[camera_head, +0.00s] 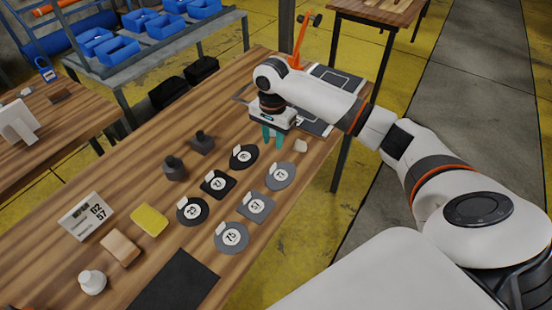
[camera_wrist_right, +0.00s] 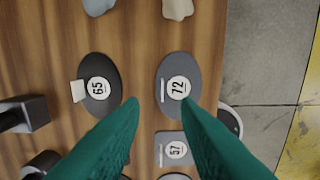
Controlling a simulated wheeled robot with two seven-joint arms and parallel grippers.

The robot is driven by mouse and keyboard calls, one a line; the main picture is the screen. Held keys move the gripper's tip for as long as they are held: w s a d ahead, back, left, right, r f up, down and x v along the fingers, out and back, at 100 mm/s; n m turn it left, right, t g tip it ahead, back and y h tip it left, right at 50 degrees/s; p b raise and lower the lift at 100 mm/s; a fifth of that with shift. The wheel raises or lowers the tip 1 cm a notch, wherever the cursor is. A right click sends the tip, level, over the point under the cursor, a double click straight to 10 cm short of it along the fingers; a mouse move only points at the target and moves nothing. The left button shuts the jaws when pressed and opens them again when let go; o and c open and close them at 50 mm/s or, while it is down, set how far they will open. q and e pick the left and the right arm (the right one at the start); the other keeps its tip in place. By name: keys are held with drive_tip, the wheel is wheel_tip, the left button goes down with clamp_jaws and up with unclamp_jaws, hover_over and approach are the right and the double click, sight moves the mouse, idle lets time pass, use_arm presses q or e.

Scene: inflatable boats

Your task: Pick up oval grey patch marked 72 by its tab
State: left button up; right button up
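The oval grey patch marked 72 (camera_head: 281,177) lies flat on the wooden table, in the right column of patches. In the right wrist view, the patch (camera_wrist_right: 180,70) lies ahead of my fingertips, with its thin pale tab (camera_wrist_right: 162,90) along its left edge. My right gripper (camera_head: 272,138) is open and empty above the table, beyond the patch in the head view. In the right wrist view, the teal fingers (camera_wrist_right: 161,106) are spread wide, the right fingertip near the patch's lower edge. My left gripper is not in view.
The dark oval patch marked 65 (camera_wrist_right: 100,75) lies left of it, and the grey square patch marked 57 (camera_wrist_right: 172,143) lies close below. More patches, dark weights (camera_head: 174,168), a yellow sponge (camera_head: 149,220) and a number card (camera_head: 86,216) share the table (camera_head: 130,182).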

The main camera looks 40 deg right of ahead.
sight(274, 165)
wheel_tip(274, 165, down, 4)
drive_tip(key=shift+s+r, duration=0.1)
drive_tip(key=shift+s, duration=0.05)
wheel_tip(274, 165, down, 3)
drive_tip(key=shift+s+a+r+p, duration=0.1)
drive_tip(key=shift+r+p, duration=0.1)
drive_tip(key=shift+p, duration=0.2)
wheel_tip(274, 165, down, 2)
drive_tip(key=shift+s+f, duration=0.1)
drive_tip(key=shift+f, duration=0.35)
drive_tip(key=shift+c, duration=0.2)
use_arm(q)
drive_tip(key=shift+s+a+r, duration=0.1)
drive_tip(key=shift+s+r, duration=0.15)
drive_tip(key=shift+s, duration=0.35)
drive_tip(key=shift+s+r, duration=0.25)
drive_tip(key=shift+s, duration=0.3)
use_arm(e)
clamp_jaws()
